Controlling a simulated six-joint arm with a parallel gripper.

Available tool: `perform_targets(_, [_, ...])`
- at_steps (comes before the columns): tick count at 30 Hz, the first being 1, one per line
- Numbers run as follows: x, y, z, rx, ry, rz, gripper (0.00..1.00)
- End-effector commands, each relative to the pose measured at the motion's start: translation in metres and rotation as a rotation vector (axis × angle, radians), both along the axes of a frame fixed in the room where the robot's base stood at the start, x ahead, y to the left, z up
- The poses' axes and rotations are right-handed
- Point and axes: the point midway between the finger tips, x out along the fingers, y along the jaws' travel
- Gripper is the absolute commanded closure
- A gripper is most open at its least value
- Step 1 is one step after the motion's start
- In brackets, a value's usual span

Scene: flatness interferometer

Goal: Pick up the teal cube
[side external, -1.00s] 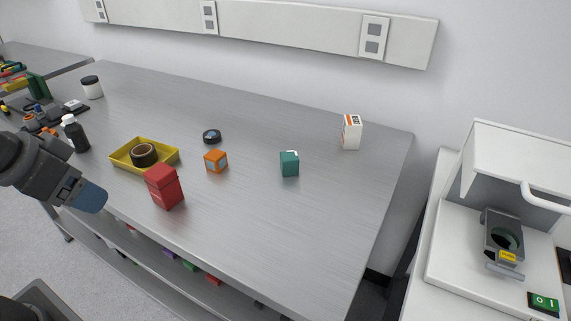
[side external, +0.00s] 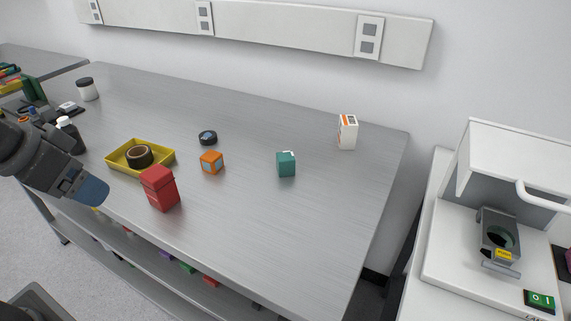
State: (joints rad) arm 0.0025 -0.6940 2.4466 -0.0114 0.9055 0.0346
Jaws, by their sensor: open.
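The teal cube (side external: 286,164) sits on the grey metal bench top (side external: 300,215), right of the middle, with a small white mark on its top edge. My gripper (side external: 93,190) is at the left, a dark grey body with a blue end, near the bench's front edge. It is open, with nothing seen in it. It is well to the left of the teal cube and apart from it. The gap between its fingers does not show clearly from this side.
Bench around the teal cube is clear.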

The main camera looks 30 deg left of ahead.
Motion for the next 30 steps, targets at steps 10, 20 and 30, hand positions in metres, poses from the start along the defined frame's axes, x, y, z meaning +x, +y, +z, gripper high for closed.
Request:
perform_targets(10, [0.128,-0.022,0.043,0.025,0.065,-0.262,0.23])
perform_targets(20, [0.265,-0.052,0.02,0.037,0.095,-0.544,0.23])
perform_targets(30, [0.365,-0.082,-0.053,0.036,0.094,-0.794,0.23])
